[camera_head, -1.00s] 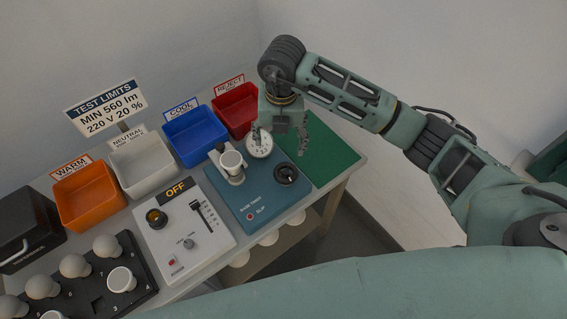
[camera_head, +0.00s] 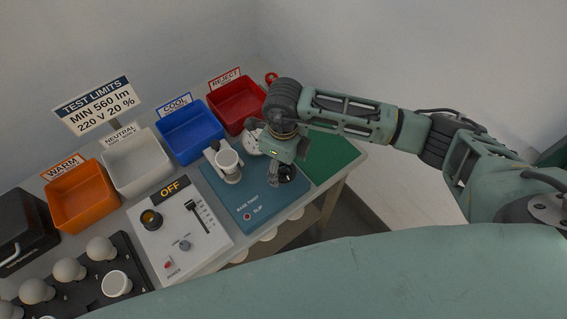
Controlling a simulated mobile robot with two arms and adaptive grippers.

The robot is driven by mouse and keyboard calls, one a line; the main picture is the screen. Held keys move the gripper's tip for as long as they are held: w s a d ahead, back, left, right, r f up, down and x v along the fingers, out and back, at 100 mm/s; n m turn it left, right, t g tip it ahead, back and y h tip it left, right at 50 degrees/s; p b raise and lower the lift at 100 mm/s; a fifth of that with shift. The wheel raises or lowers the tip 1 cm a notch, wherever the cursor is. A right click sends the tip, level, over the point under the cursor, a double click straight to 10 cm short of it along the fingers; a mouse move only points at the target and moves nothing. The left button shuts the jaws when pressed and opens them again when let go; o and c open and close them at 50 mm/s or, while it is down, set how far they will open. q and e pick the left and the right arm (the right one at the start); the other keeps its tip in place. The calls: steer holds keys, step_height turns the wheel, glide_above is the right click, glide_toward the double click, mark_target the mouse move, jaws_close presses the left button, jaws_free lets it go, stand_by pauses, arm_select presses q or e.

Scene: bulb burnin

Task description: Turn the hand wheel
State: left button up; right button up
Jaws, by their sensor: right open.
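The hand wheel (camera_head: 288,174) is a small black wheel on the blue base-twist panel (camera_head: 236,194), near its right side. My right gripper (camera_head: 276,178) points down at the wheel from above and behind, its fingers overlapping it in this view. The gripper is open; whether the fingers touch the wheel I cannot tell. Part of the wheel is hidden by the gripper. A round dial (camera_head: 250,143) stands behind the gripper, partly covered by it. My left gripper is not in view.
A white control box (camera_head: 203,240) marked OFF stands left of the panel. Orange (camera_head: 62,215), white (camera_head: 120,186), blue (camera_head: 172,151) and red bins line the back. A black rack (camera_head: 132,262) with bulbs is at front left. A green mat (camera_head: 335,161) lies clear at right.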

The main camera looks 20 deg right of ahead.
steer(key=shift+f, duration=0.6)
steer(key=shift+c, duration=0.2)
steer(key=c, duration=1.1)
steer(key=shift+f+n+b, duration=0.2)
steer(key=shift+n+b, duration=0.1)
steer(key=shift+b, duration=0.45)
steer(key=shift+r, duration=0.2)
steer(key=o, duration=1.1)
steer(key=shift+c, duration=0.2)
steer(key=shift+o, duration=0.4)
